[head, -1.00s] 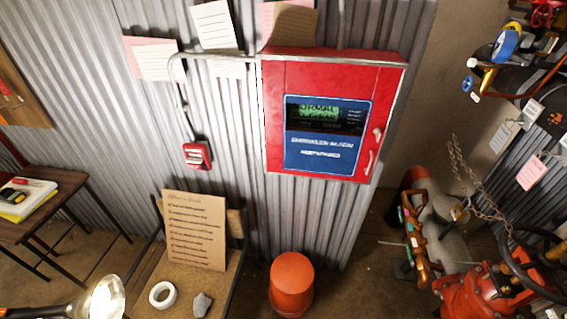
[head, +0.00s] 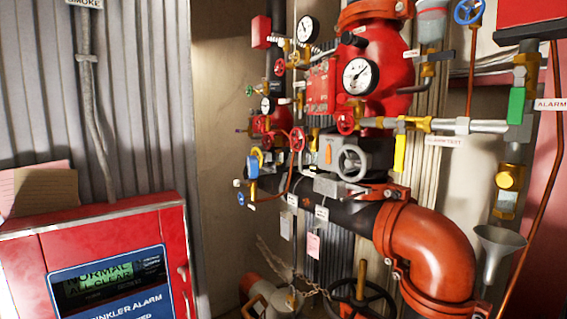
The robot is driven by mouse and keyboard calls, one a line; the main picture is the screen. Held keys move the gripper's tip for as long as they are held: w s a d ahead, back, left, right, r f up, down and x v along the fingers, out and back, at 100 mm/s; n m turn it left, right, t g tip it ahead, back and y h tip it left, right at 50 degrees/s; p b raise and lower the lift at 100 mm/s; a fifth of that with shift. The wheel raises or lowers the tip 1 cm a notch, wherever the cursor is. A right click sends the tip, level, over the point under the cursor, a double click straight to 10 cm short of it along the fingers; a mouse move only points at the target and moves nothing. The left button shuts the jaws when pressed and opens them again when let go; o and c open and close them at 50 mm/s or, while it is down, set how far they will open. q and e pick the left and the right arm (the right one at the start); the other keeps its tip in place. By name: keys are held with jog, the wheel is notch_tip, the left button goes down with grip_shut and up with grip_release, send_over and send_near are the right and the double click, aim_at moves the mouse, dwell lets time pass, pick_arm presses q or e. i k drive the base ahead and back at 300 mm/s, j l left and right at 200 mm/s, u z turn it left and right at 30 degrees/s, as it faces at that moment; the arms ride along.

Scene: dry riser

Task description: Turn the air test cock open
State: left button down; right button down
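The dry riser's pipework fills the middle and right of the head view, with a red valve body (head: 381,60) at its top. Several small valves and cocks sit on it; I cannot tell which is the air test cock. A white label (head: 445,141) that seems to end in "TEST" hangs under a horizontal brass and grey pipe (head: 462,125). A yellow lever (head: 400,153) hangs below that pipe. A green handle (head: 516,105) is on the vertical pipe to the right. A blue handle (head: 253,166) is at the left side. Neither gripper shows.
A red alarm panel (head: 95,225) reading normal stands at lower left. Pressure gauges (head: 360,76), red handwheels, an orange elbow pipe (head: 430,250), a funnel (head: 498,247), a dark handwheel (head: 362,292) and a chain (head: 290,280) crowd the space. Bare wall (head: 225,110) lies between panel and pipework.

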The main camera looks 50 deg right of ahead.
aim_at(239, 198)
jog(key=z, duration=1.5)
